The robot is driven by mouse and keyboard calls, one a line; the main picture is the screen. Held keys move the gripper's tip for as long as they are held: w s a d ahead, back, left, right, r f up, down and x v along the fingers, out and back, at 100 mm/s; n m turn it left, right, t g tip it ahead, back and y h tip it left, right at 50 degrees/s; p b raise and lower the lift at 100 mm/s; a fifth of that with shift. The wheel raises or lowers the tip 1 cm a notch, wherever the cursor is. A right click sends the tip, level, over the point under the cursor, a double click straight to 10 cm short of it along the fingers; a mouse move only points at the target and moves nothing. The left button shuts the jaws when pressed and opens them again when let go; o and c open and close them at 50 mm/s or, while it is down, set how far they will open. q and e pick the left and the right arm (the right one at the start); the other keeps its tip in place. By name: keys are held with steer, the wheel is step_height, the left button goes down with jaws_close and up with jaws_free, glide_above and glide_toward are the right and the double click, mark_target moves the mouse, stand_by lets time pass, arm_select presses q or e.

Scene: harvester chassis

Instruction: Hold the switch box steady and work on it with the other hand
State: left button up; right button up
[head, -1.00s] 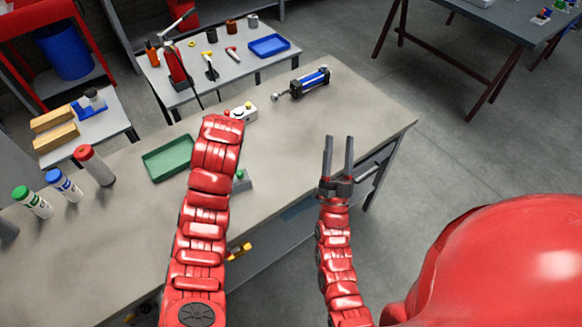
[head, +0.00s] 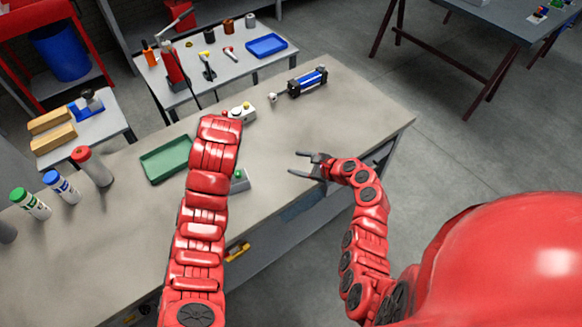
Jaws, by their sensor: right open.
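I cannot tell which of the two is the switch box. My left gripper is hidden behind its own arm. My right gripper (head: 295,163) is open and empty at the bench's near right side, its fingers pointing left, apart from the grey box.
A green tray (head: 165,161) lies left of my left arm. A blue and black cylinder device (head: 307,82) lies at the bench's far end. Several bottles stand at the left, including a red-capped one (head: 92,166). The bench right of the boxes is clear.

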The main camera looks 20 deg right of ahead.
steer(key=s+a+r+g+y, duration=0.3)
steer(key=s+a+r+y, duration=0.2)
steer(key=r, duration=0.1)
glide_toward(238, 173)
steer(key=shift+n, duration=0.3)
steer(key=x, duration=0.8)
steer(key=shift+w+a+f, duration=0.1)
steer(key=shift+w+a, duration=0.15)
jaws_close()
stand_by(0.8)
stand_by(0.4)
stand_by(1.8)
stand_by(0.4)
